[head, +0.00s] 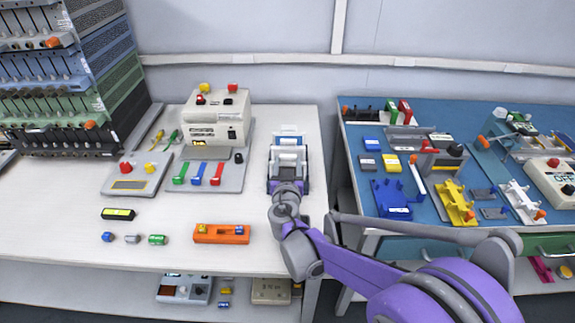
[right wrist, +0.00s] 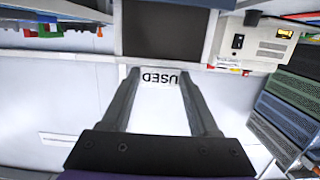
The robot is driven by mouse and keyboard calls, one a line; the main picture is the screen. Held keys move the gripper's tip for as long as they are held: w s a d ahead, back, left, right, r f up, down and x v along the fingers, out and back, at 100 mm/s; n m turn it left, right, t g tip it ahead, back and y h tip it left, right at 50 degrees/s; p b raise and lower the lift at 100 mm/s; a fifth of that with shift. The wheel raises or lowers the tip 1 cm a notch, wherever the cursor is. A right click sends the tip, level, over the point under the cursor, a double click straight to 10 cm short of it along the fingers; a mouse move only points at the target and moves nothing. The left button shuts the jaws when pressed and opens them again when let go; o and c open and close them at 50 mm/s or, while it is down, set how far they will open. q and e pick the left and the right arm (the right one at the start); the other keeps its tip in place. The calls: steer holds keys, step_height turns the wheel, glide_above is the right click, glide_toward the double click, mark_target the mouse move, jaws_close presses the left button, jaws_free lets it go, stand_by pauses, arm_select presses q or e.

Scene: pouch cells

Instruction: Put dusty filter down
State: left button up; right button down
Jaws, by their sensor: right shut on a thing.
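My right gripper (head: 288,172) is over the right end of the white bench in the head view, with its arm coming in from the lower right. In the right wrist view its two fingers (right wrist: 158,73) are shut on the dusty filter (right wrist: 165,30), a dark grey panel in a pale frame. A white tab with "USED" upside down shows between the fingers. In the head view a white and pale blue shape lies at the gripper, and I cannot tell the filter's edges or whether it touches the bench. My left gripper is not in view.
A beige device (head: 217,115) stands left of the gripper, with a panel of coloured levers (head: 205,177) before it. An orange block (head: 222,234) and small cells lie nearer. A blue-topped bench (head: 425,206) with many parts stands right, across a gap. A rack (head: 65,85) stands far left.

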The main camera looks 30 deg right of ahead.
steer(key=shift+f, duration=0.1)
steer(key=shift+c, duration=0.7)
jaws_free()
steer(key=shift+s+a+r, duration=0.15)
steer(key=shift+r, duration=0.1)
steer(key=p+v, duration=0.2)
steer(key=v, duration=0.9)
steer(key=shift+s, duration=0.35)
